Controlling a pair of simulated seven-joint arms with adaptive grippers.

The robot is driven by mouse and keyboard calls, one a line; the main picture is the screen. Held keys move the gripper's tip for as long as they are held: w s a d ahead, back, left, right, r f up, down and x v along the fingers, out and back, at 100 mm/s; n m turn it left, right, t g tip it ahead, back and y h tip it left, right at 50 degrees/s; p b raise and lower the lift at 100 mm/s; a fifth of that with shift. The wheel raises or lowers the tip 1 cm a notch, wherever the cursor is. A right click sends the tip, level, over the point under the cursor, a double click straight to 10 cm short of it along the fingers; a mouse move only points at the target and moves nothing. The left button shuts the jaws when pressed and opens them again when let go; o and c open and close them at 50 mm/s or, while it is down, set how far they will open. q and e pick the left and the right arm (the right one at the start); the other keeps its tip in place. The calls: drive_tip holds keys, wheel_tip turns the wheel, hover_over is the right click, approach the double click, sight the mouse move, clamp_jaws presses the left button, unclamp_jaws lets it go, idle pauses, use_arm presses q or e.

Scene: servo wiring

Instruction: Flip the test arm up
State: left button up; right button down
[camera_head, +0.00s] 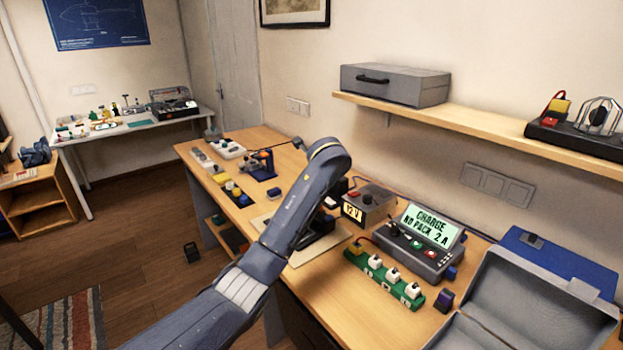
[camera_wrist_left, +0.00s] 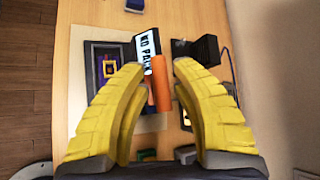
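My left arm comes in from the lower left in the head view and hides its own gripper. In the left wrist view the yellow fingers of my left gripper (camera_wrist_left: 161,67) are spread apart. An orange bar (camera_wrist_left: 160,85), which looks like the test arm, lies between the fingertips, with a gap visible at the sides; contact cannot be told. A dark device (camera_head: 322,238) on a pale mat (camera_head: 330,253) is partly hidden by my arm in the head view. My right gripper is not in view.
The charger (camera_head: 425,240) reads "CHARGE NO PACK 2 A". A green strip with white plugs (camera_head: 385,280) stands in front of it, and a "12 V" box (camera_head: 370,205) behind the mat. An open grey case (camera_head: 525,305) fills the right. A wall shelf (camera_head: 470,122) overhangs the bench.

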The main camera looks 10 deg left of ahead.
use_arm(q)
drive_tip(key=v, duration=1.2)
drive_tip(key=shift+o, duration=0.4)
